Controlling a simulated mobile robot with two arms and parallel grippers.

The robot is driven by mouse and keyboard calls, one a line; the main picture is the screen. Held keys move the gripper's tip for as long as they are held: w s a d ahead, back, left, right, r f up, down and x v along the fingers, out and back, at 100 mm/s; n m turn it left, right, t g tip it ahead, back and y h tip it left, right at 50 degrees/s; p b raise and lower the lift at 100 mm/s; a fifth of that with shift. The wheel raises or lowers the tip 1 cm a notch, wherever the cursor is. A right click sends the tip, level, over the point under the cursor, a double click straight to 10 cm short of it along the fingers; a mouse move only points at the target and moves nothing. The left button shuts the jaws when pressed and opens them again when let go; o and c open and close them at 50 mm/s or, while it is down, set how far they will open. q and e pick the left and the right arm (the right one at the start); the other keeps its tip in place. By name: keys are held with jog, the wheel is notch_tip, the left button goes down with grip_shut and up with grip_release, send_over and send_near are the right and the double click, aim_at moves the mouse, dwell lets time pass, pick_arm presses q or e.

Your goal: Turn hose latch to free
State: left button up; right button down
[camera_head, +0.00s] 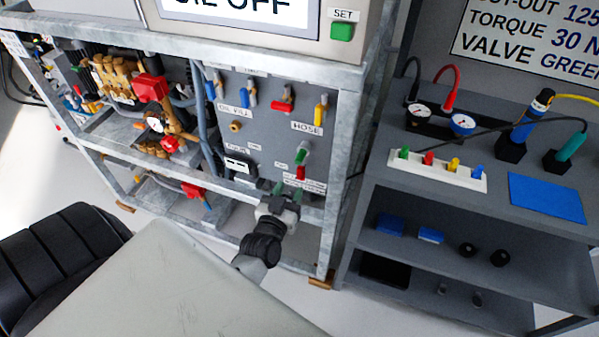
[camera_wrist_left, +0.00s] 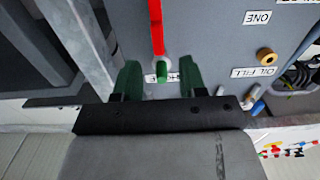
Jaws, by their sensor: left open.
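The grey panel (camera_head: 262,145) carries a HOSE label (camera_head: 307,128) with a yellow handle (camera_head: 321,113) above it. Below the label are a green-ended knob (camera_head: 303,153) and a small red part (camera_head: 301,172); which of these is the hose latch I cannot tell for sure. My left gripper (camera_head: 288,190) is open, low in front of the panel below these parts. In the left wrist view, a long red bar (camera_wrist_left: 156,25) and a green peg (camera_wrist_left: 161,71) appear in line with the gap between the green fingers (camera_wrist_left: 160,82). Nothing is visibly held. A small label behind the peg is partly hidden.
The metal frame post (camera_head: 341,170) stands close right of the panel. Blue (camera_head: 249,97) and red (camera_head: 283,104) handles sit higher on the panel. A grey shelf unit (camera_head: 420,205) stands to the right. Pipework with a red valve (camera_head: 152,88) is at left.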

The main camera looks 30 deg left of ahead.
aim_at(299, 174)
pick_arm(q)
jog(key=x, duration=0.7)
jog(key=shift+w+d, duration=0.1)
jog(key=shift+w, duration=0.15)
grip_shut()
